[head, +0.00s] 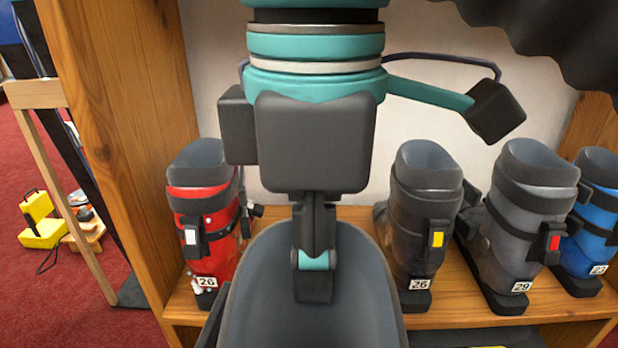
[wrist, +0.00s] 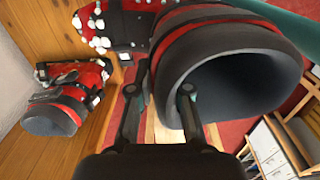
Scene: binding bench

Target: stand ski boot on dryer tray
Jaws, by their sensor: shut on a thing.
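My gripper (head: 314,270) is shut on the rim of a ski boot (head: 270,315), whose wide dark grey cuff fills the bottom middle of the head view. In the wrist view my gripper (wrist: 160,93) has one finger inside the cuff opening and the other outside it. There the boot (wrist: 225,38) shows a black cuff, red shell parts and white buckles beyond it. Its sole is hidden in the head view. A dark flat edge (head: 480,338) shows at the bottom right of the head view; I cannot tell whether it is the dryer tray.
A wooden shelf (head: 455,303) behind holds a red boot marked 26 (head: 203,235) on the left. On the right stand a dark boot marked 26 (head: 427,220), a grey boot marked 29 (head: 525,230) and a blue boot (head: 595,225). A wooden upright (head: 130,120) bounds the left.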

